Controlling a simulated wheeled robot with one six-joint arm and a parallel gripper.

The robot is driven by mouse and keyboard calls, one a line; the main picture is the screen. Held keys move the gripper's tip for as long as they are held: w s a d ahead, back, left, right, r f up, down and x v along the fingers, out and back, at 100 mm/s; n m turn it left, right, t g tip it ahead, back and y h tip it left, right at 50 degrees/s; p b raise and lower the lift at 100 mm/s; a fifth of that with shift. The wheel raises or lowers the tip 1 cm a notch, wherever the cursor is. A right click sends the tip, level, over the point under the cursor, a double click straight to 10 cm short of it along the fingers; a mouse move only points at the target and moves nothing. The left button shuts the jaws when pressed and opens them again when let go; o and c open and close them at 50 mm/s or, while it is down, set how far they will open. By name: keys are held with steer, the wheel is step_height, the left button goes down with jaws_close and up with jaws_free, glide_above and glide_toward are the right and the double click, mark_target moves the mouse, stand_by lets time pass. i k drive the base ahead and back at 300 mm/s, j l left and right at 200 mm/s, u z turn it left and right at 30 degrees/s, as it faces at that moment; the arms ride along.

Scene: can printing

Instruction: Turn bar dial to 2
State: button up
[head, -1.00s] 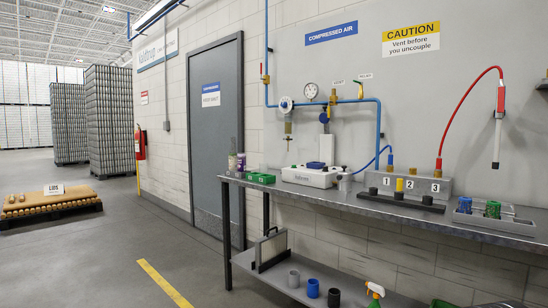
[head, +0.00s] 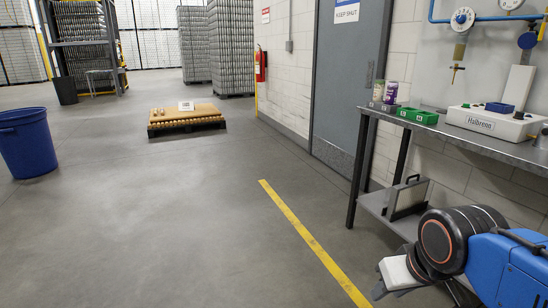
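My arm shows at the lower right, with black joints and a blue link. A pale and grey part at its end, seemingly my gripper (head: 394,277), is low in front of the bench, well below and left of the dial.
The steel bench (head: 440,133) carries a white Halbronn unit (head: 490,123), a green tray (head: 417,115) and two jars. A folder-like item (head: 407,198) stands on its lower shelf. A blue bin (head: 25,143) and a loaded pallet (head: 187,120) stand on otherwise open floor.

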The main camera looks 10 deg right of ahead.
mark_target(460, 19)
steer(key=i+j, duration=0.1)
steer(key=i, duration=0.45)
steer(key=i+j, duration=0.1)
steer(key=i, duration=0.45)
steer(key=i+j, duration=0.1)
steer(key=i, duration=0.4)
steer(key=i+z, duration=0.05)
